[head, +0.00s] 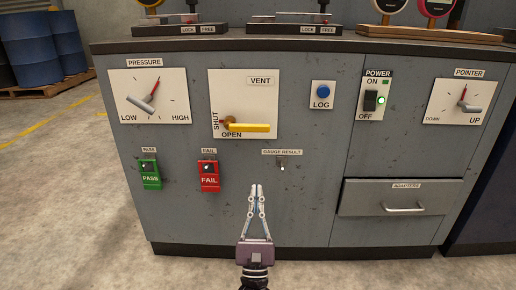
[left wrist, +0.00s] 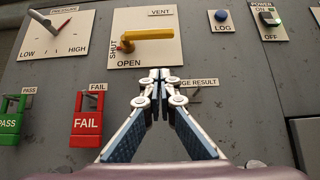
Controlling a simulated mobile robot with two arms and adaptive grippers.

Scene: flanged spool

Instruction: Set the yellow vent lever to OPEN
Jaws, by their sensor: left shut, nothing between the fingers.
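The yellow vent lever (head: 250,127) is on the white VENT plate (head: 262,95) on the cabinet front. Its brown pivot is at the left and its handle points right, roughly level. SHUT is written upright left of the pivot and OPEN lies below the lever. The lever also shows in the left wrist view (left wrist: 150,35), above my fingertips. My left gripper (head: 256,188) is below the plate, apart from the lever, with its fingertips together and empty. It also shows in the left wrist view (left wrist: 154,76). My right gripper is not in view.
A PRESSURE dial (head: 150,95) is left of the vent plate; a blue LOG button (head: 323,91) and POWER switch (head: 371,100) are right. Green PASS (head: 150,176) and red FAIL (head: 208,178) tags hang below. A small gauge-result hook (head: 282,163) is near my fingertips.

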